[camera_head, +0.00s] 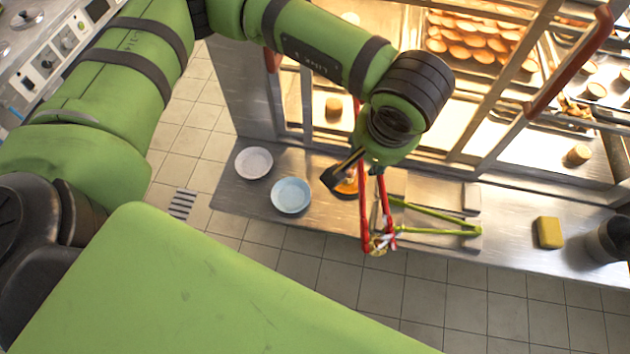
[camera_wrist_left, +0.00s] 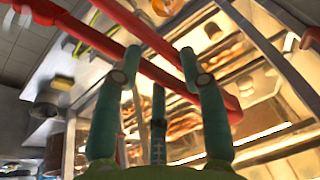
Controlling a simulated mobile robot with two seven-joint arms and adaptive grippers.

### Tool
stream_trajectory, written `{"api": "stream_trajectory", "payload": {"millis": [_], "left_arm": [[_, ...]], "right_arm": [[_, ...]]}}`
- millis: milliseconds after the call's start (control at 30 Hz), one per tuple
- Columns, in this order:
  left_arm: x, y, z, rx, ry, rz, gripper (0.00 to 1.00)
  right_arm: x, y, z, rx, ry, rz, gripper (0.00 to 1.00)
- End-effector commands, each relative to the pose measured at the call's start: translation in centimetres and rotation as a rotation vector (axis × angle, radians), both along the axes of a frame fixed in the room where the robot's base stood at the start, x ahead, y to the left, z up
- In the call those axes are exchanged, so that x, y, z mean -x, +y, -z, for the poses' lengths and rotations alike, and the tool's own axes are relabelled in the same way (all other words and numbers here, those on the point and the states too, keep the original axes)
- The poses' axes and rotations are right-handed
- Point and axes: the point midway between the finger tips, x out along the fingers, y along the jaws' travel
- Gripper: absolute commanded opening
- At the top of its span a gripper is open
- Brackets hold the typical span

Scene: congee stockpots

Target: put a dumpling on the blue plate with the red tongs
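The red tongs (camera_head: 364,225) hang steeply at my left gripper (camera_head: 371,168), their lower end over the counter's front edge. In the left wrist view, the fingers of my left gripper (camera_wrist_left: 160,58) stand apart on either side of the red tongs (camera_wrist_left: 160,75), apparently closed on them. The blue plate (camera_head: 291,195) lies empty on the counter, left of the tongs. Round, pale-brown pieces (camera_head: 465,40) fill a tray in the case; I cannot tell if they are dumplings. Orange food (camera_head: 347,186) beside a dark flat shape is partly hidden behind the gripper. My right gripper is out of view.
A white plate (camera_head: 254,162) lies left of the blue one. Green tongs (camera_head: 435,230) lie right of the red tongs, then a yellow sponge (camera_head: 549,232) and a dark pot (camera_head: 610,240). The metal-framed case with a red bar (camera_head: 572,62) stands behind the counter (camera_head: 510,215).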

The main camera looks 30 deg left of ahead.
Motion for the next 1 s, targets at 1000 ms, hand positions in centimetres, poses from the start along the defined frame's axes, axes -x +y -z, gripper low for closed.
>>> {"api": "stream_trajectory", "payload": {"millis": [1000], "left_arm": [[0.5, 3.2, 12.6, -0.01, 0.011, -2.473, 0.0]], "right_arm": [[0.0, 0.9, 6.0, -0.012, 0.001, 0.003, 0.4]]}}
